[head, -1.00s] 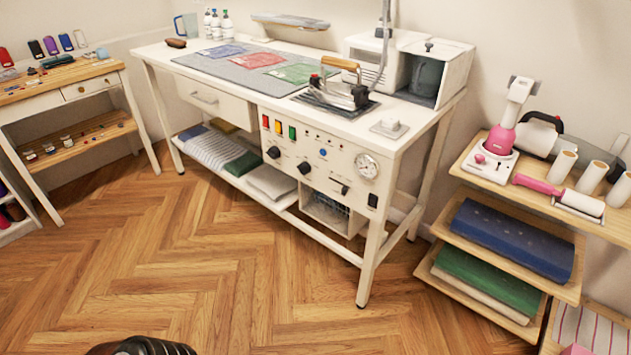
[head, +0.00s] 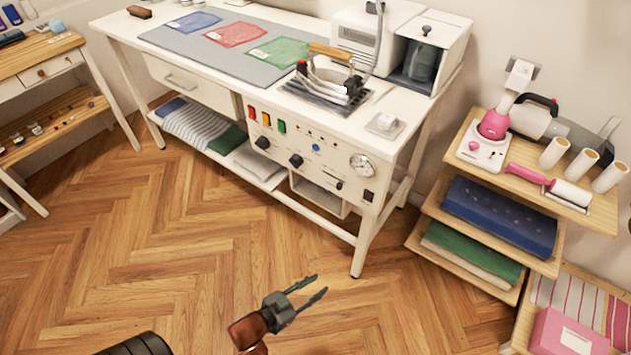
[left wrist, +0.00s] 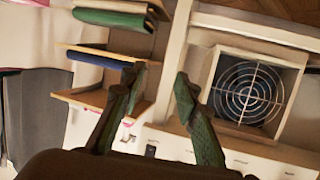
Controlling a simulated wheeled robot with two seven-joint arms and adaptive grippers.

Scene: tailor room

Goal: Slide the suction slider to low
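The ironing table's white front panel (head: 300,150) carries coloured switches, black knobs and a round gauge (head: 362,165). A small dark slider control (head: 332,180) sits low on the panel, left of the gauge; its setting is too small to read. My left gripper (head: 320,283) is low in front of the table, over the floor, apart from the panel. Its two fingers are spread and empty. In the left wrist view the open fingers (left wrist: 155,82) show with the panel's edge (left wrist: 240,160) beyond them, seen at a turned angle. My right gripper is not in view.
An open box with a round fan grille (left wrist: 247,90) is under the table. A hot iron stand with an iron (head: 330,80) is on top. A wooden shelf unit (head: 468,160) stands at the right. The floor (head: 200,260) before the table is clear.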

